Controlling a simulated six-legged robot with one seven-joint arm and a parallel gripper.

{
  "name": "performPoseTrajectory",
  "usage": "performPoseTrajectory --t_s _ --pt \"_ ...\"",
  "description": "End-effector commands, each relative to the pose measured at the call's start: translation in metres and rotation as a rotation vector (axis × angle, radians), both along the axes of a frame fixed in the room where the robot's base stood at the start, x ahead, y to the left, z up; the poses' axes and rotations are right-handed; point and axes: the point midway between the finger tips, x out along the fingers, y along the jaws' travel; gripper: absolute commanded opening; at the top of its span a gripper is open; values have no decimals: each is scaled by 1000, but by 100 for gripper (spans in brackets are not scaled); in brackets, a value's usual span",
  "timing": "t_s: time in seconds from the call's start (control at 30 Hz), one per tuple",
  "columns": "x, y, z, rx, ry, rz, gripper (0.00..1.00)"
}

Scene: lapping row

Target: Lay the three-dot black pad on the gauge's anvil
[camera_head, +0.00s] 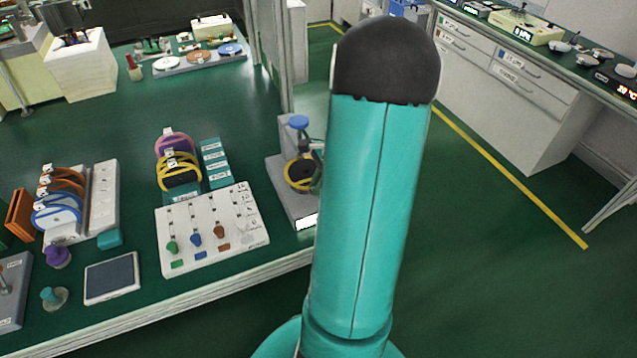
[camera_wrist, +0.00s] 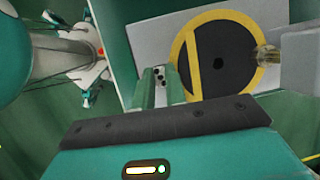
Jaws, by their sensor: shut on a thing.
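The black pad (camera_wrist: 216,75) is a round dark disc in a yellow ring with a yellow bar across it. A small white tag (camera_wrist: 160,82) with dark dots sits at its edge; the dots look like three. My gripper (camera_wrist: 160,90) is shut on the tag edge. In the head view the black pad (camera_head: 299,174) is over the gauge (camera_head: 291,200), and my gripper (camera_head: 318,168) is at its right, partly behind my arm. The gauge has a grey base and a blue knob. The anvil is hidden under the pad; I cannot tell whether they touch.
Left of the gauge stand a teal rack with yellow- and pink-ringed pads (camera_head: 178,172), a labelled teal strip (camera_head: 214,162) and a white board with coloured pegs (camera_head: 212,228). Farther left is a rack of brown- and blue-ringed pads (camera_head: 58,213). The table's front edge (camera_head: 240,283) is close.

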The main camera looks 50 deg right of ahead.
Motion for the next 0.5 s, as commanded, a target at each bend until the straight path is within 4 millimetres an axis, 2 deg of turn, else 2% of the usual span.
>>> performPoseTrajectory --t_s 0.17,0.2,0.3,0.5 --pt "0 0 0 0 -1 0 0" --pt "0 0 0 0 -1 0 19" --pt "0 0 0 0 -1 0 38" --pt "0 0 0 0 -1 -1 38"
